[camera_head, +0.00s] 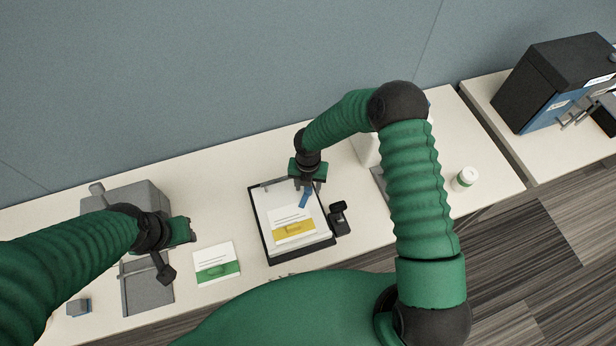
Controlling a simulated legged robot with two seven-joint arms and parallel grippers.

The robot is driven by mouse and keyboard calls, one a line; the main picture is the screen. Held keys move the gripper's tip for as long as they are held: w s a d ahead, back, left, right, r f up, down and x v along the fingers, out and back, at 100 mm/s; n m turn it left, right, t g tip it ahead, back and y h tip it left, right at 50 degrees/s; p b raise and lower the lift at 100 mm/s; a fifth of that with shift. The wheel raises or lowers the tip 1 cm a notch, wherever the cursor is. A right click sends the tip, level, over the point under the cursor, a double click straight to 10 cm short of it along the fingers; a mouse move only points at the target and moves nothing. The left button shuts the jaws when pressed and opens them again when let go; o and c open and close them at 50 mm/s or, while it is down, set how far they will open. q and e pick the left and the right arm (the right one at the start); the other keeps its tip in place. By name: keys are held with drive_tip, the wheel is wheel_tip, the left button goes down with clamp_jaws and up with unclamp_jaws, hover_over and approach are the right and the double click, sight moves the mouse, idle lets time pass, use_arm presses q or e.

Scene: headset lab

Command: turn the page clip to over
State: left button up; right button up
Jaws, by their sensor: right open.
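A small blue piece (305,197), which looks like the page clip, stands out over the white sheets in the black-rimmed tray (262,232). A page with a yellow band (292,226) lies in the tray just below it. My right gripper (307,182) is over the tray's upper part, right above the blue piece, with its jaws open. Whether the fingers touch the clip cannot be told, as the gripper hides its upper end. My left gripper (188,230) is at the left, near a grey machine and away from the tray; its fingers are too unclear to read.
A grey machine (150,196) with a dark-knobbed lever (165,272) stands left. A green-banded card (217,264) lies left of the tray, and a small black stand (339,217) is at its right. A white cup (466,178) stands far right. The wall is behind the table.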

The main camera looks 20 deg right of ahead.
wheel_tip(320, 180, up, 16)
drive_tip(key=b, duration=0.1)
idle(0.4)
drive_tip(key=s+d+m+t+b, duration=0.1)
drive_tip(key=s+m, duration=0.6)
drive_tip(key=m, duration=0.8)
drive_tip(key=s+d+m+t+b, duration=0.1)
drive_tip(key=s+d+m+b, duration=0.3)
drive_tip(key=s+m, duration=0.4)
drive_tip(key=m, duration=0.7)
drive_tip(key=shift+d+m+t, duration=0.25)
drive_tip(key=shift+m+t, duration=0.05)
drive_tip(key=shift+m, duration=0.1)
drive_tip(key=shift+r, duration=0.1)
